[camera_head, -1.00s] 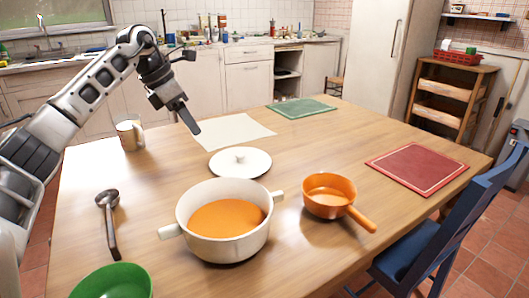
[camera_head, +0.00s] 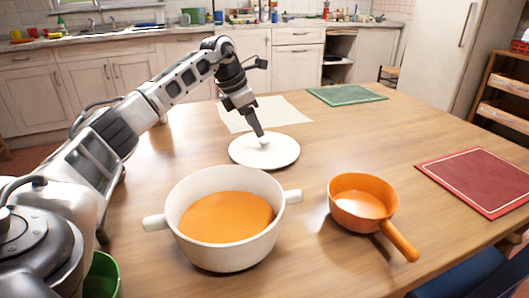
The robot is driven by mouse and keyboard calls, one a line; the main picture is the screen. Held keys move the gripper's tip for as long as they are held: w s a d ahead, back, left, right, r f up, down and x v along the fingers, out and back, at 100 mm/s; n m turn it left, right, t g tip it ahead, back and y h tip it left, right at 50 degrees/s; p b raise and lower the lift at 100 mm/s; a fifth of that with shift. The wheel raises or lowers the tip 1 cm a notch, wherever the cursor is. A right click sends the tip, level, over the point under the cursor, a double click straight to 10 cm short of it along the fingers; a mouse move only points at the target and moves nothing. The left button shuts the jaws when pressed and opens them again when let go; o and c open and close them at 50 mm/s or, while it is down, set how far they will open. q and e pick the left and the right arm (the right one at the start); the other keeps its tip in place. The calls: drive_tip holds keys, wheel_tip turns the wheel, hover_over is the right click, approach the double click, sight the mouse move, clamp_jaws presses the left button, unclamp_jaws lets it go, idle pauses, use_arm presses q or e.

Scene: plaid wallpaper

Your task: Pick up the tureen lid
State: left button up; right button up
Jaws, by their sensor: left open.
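The tureen lid (camera_head: 284,156) is a flat white disc with a small knob. It lies on the table behind the tureen. The tureen (camera_head: 225,244) is a white pot with two side handles, filled with orange soup. My left gripper (camera_head: 261,136) points down at the lid, its fingertips right at the knob. The fingers hide part of the knob, and I cannot tell whether they touch it. The gripper is open. My right gripper is not in view.
An orange saucepan (camera_head: 343,205) stands right of the tureen, its handle toward the front right. A cream mat (camera_head: 284,110), a green mat (camera_head: 345,94) and a red mat (camera_head: 478,177) lie flat. Table space right of the lid is clear.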

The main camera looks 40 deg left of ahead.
sight(264, 139)
use_arm(q)
drive_tip(key=x, duration=0.2)
drive_tip(key=b+x, duration=0.1)
drive_tip(key=x, duration=0.1)
drive_tip(key=shift+w+d+f, duration=0.1)
drive_tip(key=shift+w+f, duration=0.1)
drive_tip(key=shift+w, duration=0.2)
drive_tip(key=shift+w+d+f, duration=0.1)
drive_tip(key=shift+w+f, duration=0.05)
drive_tip(key=shift+f, duration=0.25)
drive_tip(key=shift+r, duration=0.1)
clamp_jaws()
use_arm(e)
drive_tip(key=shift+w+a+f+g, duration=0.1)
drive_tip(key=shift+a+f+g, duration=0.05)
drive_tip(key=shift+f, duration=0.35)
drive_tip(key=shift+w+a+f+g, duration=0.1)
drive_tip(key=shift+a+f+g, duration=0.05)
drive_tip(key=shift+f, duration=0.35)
